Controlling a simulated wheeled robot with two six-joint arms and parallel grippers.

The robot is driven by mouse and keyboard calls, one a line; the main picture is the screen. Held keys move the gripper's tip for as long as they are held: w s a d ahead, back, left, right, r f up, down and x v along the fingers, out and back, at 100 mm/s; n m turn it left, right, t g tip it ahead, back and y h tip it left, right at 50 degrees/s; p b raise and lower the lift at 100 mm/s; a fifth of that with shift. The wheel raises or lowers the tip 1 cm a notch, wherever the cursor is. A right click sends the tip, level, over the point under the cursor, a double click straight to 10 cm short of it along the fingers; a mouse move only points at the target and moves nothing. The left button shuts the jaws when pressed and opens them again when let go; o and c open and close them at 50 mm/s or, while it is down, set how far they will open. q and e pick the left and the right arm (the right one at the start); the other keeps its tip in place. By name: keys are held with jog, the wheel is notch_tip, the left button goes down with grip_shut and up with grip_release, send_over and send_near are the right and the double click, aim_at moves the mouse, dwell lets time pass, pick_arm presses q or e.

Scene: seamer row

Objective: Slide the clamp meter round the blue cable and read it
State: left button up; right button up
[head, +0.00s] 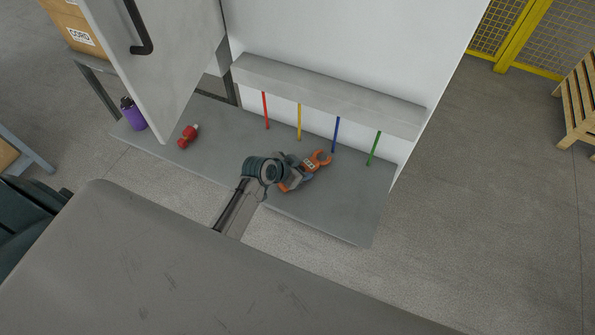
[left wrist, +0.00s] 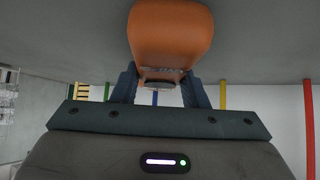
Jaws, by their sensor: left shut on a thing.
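The orange and grey clamp meter (head: 311,166) is held by my left gripper (head: 281,179) above the grey shelf. Its ring-shaped jaw (head: 321,157) points to the upper right, just left of and near the lower end of the blue cable (head: 336,135). The cable looks outside the ring; whether they touch, I cannot tell. In the left wrist view the orange meter body (left wrist: 170,35) sits between my fingers, with the blue cable (left wrist: 155,98) behind, partly hidden. My right gripper is not in view.
Red (head: 265,110), yellow (head: 299,122) and green (head: 375,148) cables hang beside the blue one under a grey ledge (head: 330,95). An open cabinet door (head: 165,60) stands at left.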

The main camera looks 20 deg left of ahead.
aim_at(313, 161)
pick_arm(q)
jog(key=shift+w+d, duration=0.4)
jog(key=shift+w, duration=0.45)
jog(key=shift+w+d+b, duration=0.3)
jog(key=shift+w+d, duration=0.1)
jog(key=shift+w, duration=0.35)
jog(key=shift+w+d, duration=0.25)
jog(key=shift+w, duration=0.3)
jog(key=o, duration=1.3)
